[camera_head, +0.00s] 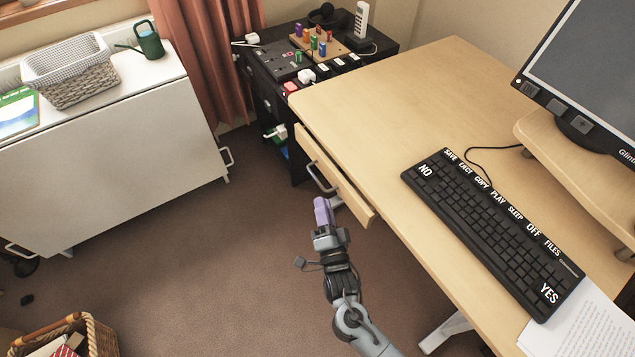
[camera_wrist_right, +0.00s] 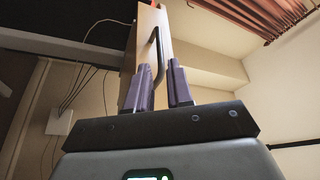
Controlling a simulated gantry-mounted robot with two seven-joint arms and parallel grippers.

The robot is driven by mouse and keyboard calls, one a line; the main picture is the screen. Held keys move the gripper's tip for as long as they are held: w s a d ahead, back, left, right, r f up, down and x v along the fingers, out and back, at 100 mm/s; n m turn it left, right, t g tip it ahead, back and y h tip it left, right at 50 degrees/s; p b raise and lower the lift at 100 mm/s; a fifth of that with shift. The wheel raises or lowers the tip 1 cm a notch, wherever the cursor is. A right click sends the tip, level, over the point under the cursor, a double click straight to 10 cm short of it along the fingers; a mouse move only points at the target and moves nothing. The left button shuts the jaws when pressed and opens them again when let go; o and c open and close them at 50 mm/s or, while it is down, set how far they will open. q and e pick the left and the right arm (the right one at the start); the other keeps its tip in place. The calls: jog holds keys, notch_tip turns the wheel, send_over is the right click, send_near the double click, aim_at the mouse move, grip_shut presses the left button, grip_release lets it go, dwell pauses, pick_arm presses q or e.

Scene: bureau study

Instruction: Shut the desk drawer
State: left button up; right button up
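The desk drawer (camera_head: 345,188) has a pale wood front that stands out a little from the left edge of the desk (camera_head: 400,110). Its metal handle (camera_head: 319,178) faces left. In the right wrist view the drawer front (camera_wrist_right: 152,30) and the dark handle (camera_wrist_right: 159,62) are ahead of the fingers. My right gripper (camera_head: 322,212) has purple fingers and is just below the handle in the head view. In the right wrist view the gripper (camera_wrist_right: 159,90) is open, and the handle shows between its fingertips; contact cannot be told. My left gripper is not in view.
A keyboard (camera_head: 490,230), monitor (camera_head: 590,60) and papers (camera_head: 575,325) are on the desk. A black cabinet (camera_head: 270,100) stands behind, a white cabinet (camera_head: 120,140) at left, a basket (camera_head: 98,335) at bottom left. The brown floor (camera_head: 210,260) between is clear.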

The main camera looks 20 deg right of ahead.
aim_at(318, 180)
jog(key=b+x, duration=0.1)
jog(key=x, duration=0.7)
grip_shut()
